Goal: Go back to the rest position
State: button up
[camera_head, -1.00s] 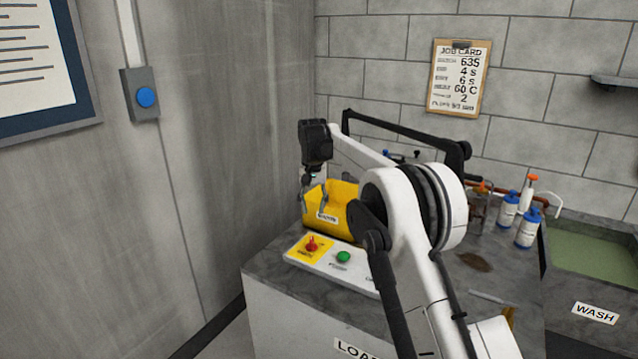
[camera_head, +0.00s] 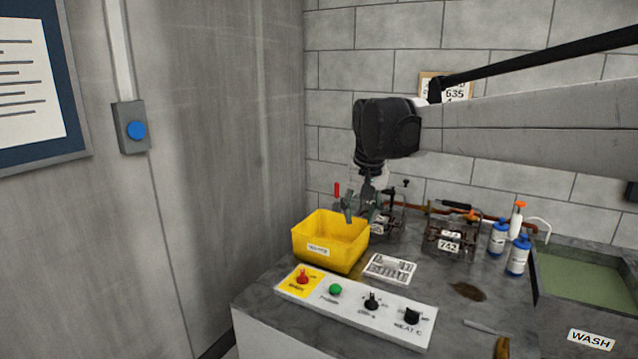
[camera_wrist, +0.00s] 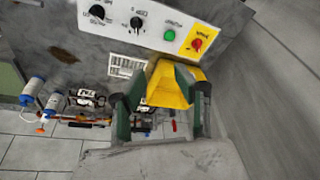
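My gripper (camera_head: 360,205) hangs pointing down by the right rear rim of the yellow bin (camera_head: 326,255) in the head view. I cannot tell its exact height above the bench (camera_head: 463,325). In the wrist view my gripper (camera_wrist: 161,92) has its two dark green fingers spread wide, with nothing between them that I can see held. The yellow bin (camera_wrist: 172,88) shows beyond and between the fingers there. The copper tube (camera_head: 412,208) runs along the back of the bench, partly hidden behind my gripper and the fixtures.
A control panel (camera_head: 356,308) with a red switch, green button and black knobs lies in front. A fixture tagged 742 (camera_head: 450,238), a white tray (camera_head: 389,268), blue-white bottles (camera_head: 517,255) and the wash basin (camera_head: 588,265) stand to the right. A wall (camera_head: 215,150) bounds the left.

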jog(key=s+d+t, duration=0.1)
jog(key=s+d, duration=0.2)
jog(key=s, duration=0.6)
jog(key=s+d+t, duration=0.1)
jog(key=s+d, duration=0.3)
jog(key=s, duration=0.4)
jog(key=s+d+f+t, duration=0.1)
jog(key=s+f, duration=0.4)
jog(key=s, duration=0.3)
jog(key=s+d+f+t, duration=0.1)
jog(key=s+f, duration=0.3)
jog(key=s, duration=0.4)
jog(key=shift+d+f+h, duration=0.3)
jog(key=shift+d+f, duration=0.05)
jog(key=shift+d, duration=0.4)
jog(key=shift+d, duration=0.1)
